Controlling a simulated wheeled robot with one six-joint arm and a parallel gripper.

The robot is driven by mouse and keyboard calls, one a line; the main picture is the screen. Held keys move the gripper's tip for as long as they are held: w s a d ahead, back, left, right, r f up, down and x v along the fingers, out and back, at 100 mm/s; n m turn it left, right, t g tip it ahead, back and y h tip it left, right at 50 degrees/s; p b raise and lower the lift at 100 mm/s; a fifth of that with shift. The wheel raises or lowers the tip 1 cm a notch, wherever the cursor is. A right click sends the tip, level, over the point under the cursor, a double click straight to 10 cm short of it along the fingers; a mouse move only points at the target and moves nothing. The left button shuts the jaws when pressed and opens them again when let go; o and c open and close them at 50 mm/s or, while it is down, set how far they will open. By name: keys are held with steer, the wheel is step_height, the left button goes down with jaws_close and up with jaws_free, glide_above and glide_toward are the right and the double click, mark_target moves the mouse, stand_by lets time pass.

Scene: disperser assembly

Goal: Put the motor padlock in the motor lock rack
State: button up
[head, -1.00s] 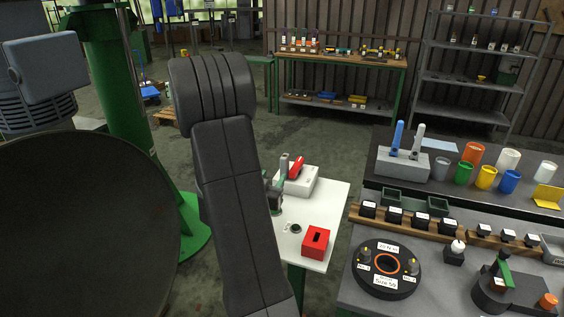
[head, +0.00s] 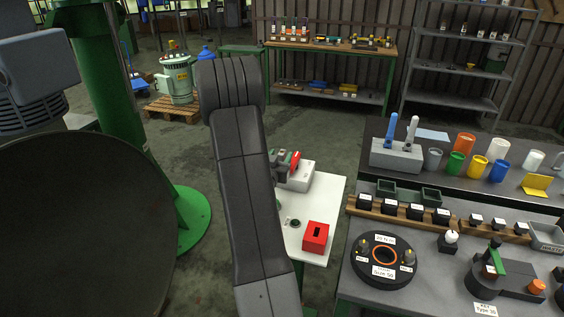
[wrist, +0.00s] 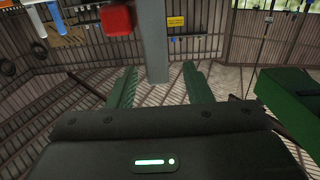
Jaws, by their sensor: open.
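A red block (wrist: 118,18) shows beyond the fingers at the top of the wrist view. I cannot tell which thing is the motor padlock, and I cannot make out the motor lock rack for sure.
A red box with a dark slot (head: 315,237) stands on the white table (head: 330,195). The workbench on the right holds a round black fixture (head: 384,282), coloured cups and small black blocks. A green motor (head: 176,80) sits on a pallet behind. Floor between the tables is clear.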

mark_target(284, 150)
steer(key=p+x, duration=0.1)
steer(key=x, duration=0.3)
steer(key=shift+w+d+p, duration=0.1)
steer(key=shift+p, duration=0.2)
steer(key=shift+c, duration=0.4)
jaws_close()
steer(key=shift+r, duration=0.1)
